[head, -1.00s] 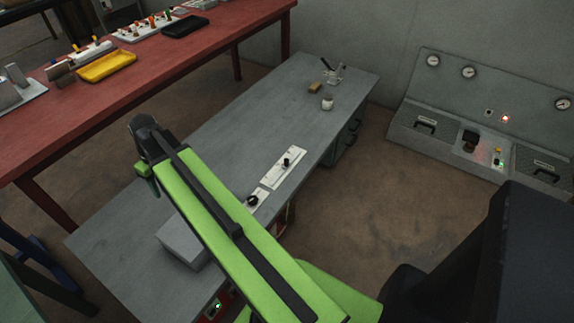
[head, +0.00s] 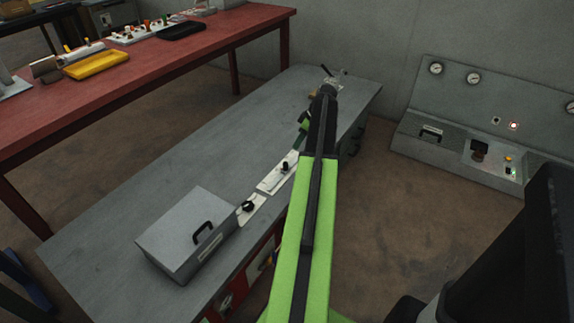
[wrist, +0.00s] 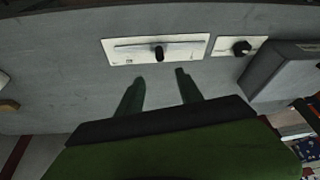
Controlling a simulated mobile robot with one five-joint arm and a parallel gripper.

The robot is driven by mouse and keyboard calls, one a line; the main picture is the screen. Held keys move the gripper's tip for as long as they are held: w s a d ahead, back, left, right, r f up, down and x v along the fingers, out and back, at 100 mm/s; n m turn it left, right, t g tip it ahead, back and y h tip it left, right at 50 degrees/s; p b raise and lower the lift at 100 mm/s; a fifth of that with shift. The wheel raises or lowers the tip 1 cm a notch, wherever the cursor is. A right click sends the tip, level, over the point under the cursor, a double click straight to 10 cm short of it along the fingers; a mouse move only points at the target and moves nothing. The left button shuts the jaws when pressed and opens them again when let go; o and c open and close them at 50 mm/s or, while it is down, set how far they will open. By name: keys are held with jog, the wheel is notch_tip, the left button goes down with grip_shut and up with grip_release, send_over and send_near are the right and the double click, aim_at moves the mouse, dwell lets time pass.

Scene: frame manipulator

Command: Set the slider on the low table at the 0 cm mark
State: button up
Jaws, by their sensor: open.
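The slider is a white plate with a long slot and a black knob (wrist: 159,53), on the grey low table. In the wrist view the plate (wrist: 190,44) lies just beyond my fingertips, and the knob stands near the middle of the slot. The scale marks are too small to read. In the head view the knob (head: 284,166) shows left of my green arm, which covers part of the plate's surroundings. My gripper (wrist: 160,80) is open and empty, its two dark green fingers apart, short of the knob and not touching it. In the head view the fingers are mostly hidden.
A white plate with a black rotary knob (wrist: 241,47) sits beside the slider. A grey box with a handle (head: 188,235) stands beyond it on the low table (head: 190,160). A red table (head: 150,70) is at the left, a gauge console (head: 455,150) at the right.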

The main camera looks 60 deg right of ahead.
aim_at(287, 162)
jog(key=b+x, duration=1.4)
jog(key=x, duration=0.2)
jog(key=shift+f+b, duration=0.3)
jog(key=shift+f, duration=0.05)
jog(key=shift+r, duration=0.1)
grip_shut()
jog(key=shift+a, duration=0.1)
